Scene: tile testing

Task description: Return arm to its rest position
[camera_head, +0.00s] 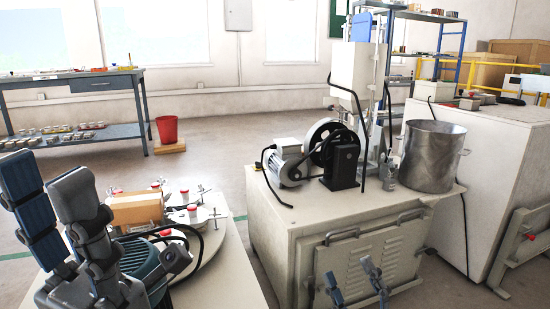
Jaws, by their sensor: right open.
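My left gripper (49,186) is large and close at the lower left, its grey fingers with blue pads pointing up. A gap shows between the fingers and nothing is held there. It stands in front of a round tile-testing machine (208,246), hiding part of it. My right gripper (352,276) is at the bottom edge, right of centre. Its two fingers are apart and empty, in front of the louvred door of the cream machine cabinet (274,222). Most of both arms is out of view.
A motor with a black flywheel (327,146) and a steel drum (431,156) stand on the cabinet. A white cabinet (480,140) is at the right. A workbench (105,84) and a red bucket (167,130) are at the back left. The floor between is clear.

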